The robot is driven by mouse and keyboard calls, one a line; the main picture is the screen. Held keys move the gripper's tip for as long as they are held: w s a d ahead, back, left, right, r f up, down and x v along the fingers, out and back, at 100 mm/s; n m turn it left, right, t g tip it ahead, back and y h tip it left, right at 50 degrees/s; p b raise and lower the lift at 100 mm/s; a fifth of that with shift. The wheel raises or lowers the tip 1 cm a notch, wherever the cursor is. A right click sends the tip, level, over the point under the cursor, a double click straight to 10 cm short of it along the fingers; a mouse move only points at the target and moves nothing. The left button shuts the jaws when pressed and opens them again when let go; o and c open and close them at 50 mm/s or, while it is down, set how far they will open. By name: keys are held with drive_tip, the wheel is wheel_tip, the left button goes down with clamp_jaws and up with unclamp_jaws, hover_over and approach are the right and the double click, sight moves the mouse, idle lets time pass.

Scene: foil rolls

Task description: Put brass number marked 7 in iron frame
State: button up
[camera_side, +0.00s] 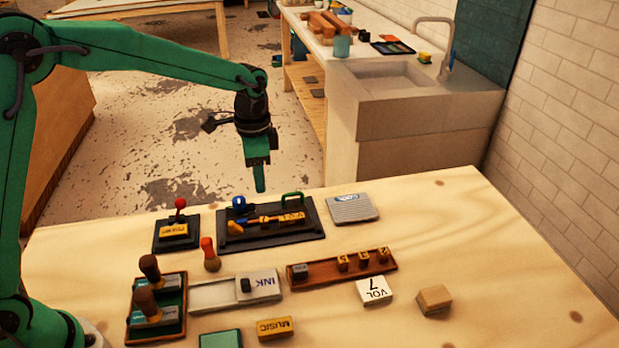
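My gripper (259,180) hangs above the back edge of the table, over the dark iron frame and clear of everything. It is seen edge-on, so I cannot tell whether its fingers are apart. The iron frame (313,219) lies flat, with a green handle at its back, a blue knob, and brass pieces lettered "VOL" in its middle. A brown wooden rack (320,277) in front holds several small brass numbers (363,258) and a dark piece at its left end. Their digits are too small to read surely. A white block marked "VOL 7" (374,291) lies in front of the rack.
A red-knobbed stand (177,231) and a red-handled tool (210,256) stand left of the frame. A grey tin (352,208) is right of it. An ink box (259,284), a stamp tray (157,326), a "MUSIC" block (275,328) and a wooden block (434,299) lie in front. The right side is clear.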

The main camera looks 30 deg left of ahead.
drive_tip(key=s+a+r+n+t, duration=0.25)
drive_tip(key=s+r, duration=0.35)
drive_tip(key=s, duration=0.3)
drive_tip(key=s+a+r+n+t, duration=0.2)
drive_tip(key=s+a+r+n, duration=0.3)
drive_tip(key=s, duration=0.4)
drive_tip(key=s+n+t, duration=0.1)
drive_tip(key=s, duration=0.6)
drive_tip(key=shift+a+f, duration=0.15)
drive_tip(key=shift+a, duration=0.25)
